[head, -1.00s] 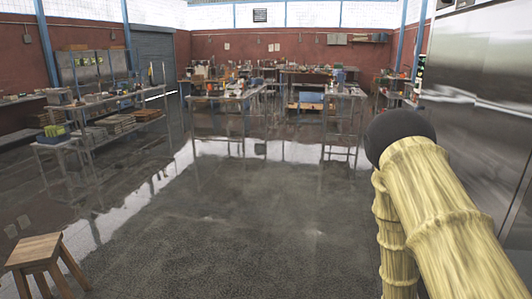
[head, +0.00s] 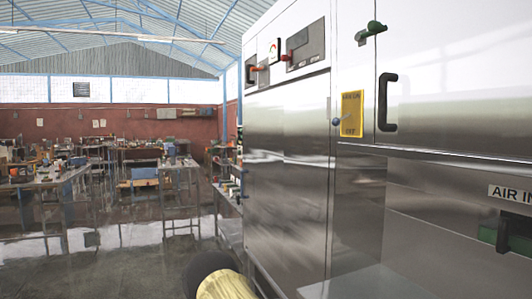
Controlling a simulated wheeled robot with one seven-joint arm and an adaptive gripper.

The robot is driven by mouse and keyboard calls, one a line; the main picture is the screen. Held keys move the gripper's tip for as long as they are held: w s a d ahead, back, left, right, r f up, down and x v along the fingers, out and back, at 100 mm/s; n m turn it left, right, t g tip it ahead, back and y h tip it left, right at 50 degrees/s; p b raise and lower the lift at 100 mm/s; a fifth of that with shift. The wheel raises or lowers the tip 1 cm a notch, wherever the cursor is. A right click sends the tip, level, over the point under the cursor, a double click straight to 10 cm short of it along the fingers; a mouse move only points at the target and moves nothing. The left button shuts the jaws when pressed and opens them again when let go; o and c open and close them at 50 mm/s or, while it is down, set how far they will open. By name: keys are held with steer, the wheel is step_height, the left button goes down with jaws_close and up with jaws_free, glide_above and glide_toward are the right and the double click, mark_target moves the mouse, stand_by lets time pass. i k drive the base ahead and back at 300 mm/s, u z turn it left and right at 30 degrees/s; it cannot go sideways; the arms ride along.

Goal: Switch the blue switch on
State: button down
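The blue switch (head: 337,122) is a small lever with a round blue knob on the front of a steel machine (head: 285,170). It sits at the left edge of a yellow label plate (head: 352,114), whose small print I cannot read for sure. The lever sticks out to the left of the plate, at about its middle height. My gripper is not in view. Only a yellowish part of my arm with a dark rounded joint shows at the bottom edge, below and left of the switch and apart from it.
A black door handle (head: 386,102) stands out right of the plate. A green-knobbed latch (head: 371,32) is above it. Red-knobbed controls (head: 257,69) are at the upper left of the machine. A steel ledge (head: 365,283) juts out below. Open floor (head: 130,270) lies left.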

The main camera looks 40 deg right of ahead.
mark_target(335, 122)
steer(key=z, duration=1.5)
steer(key=k, duration=0.55)
steer(key=z, duration=0.3)
steer(key=i, duration=0.7)
steer(key=u, duration=0.7)
steer(key=i, duration=0.5)
steer(key=u, duration=0.55)
